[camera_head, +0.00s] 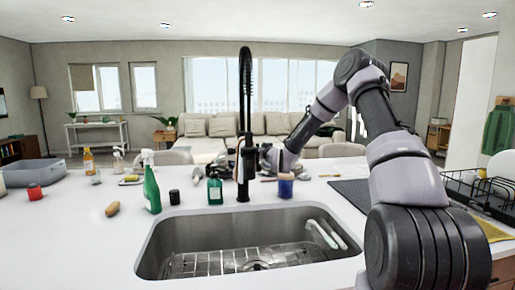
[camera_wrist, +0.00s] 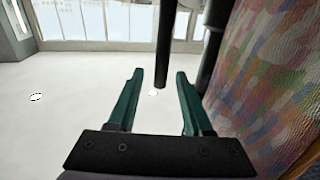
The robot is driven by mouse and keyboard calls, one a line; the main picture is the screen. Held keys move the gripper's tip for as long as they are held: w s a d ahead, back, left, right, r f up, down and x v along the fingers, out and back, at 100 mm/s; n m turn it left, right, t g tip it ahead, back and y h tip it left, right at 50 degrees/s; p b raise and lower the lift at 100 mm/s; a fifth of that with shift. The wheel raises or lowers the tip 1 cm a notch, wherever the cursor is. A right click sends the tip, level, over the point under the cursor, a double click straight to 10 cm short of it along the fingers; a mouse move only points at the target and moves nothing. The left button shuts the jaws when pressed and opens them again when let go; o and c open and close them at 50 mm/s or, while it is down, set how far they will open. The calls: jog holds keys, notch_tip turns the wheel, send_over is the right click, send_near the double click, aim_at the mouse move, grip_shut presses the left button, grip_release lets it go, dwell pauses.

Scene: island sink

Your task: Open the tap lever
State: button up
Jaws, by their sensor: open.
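The black tap (camera_head: 245,110) stands upright behind the sink in the head view, with a tall spring-wound neck. My gripper (camera_head: 257,157) is beside the tap's lower body, coming from the right; its fingers are hard to make out there. In the wrist view my gripper (camera_wrist: 159,73) has two green fingers spread apart. A thin dark rod (camera_wrist: 163,45) comes down from the top edge into the gap between them, apparently touching neither. I cannot tell for sure whether it is the tap lever. A thicker black part (camera_wrist: 213,45) is just right of it.
The steel sink (camera_head: 250,222) is in front of the tap. A green spray bottle (camera_head: 152,188), a green soap bottle (camera_head: 215,191) and a blue cup (camera_head: 286,187) stand along its back edge. A black dish rack (camera_head: 478,192) is at right. A patterned surface (camera_wrist: 265,85) fills the wrist view's right side.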

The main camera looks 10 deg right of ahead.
jog(key=shift+w+a, duration=0.2)
jog(key=shift+w, duration=0.7)
grip_shut()
dwell(0.9)
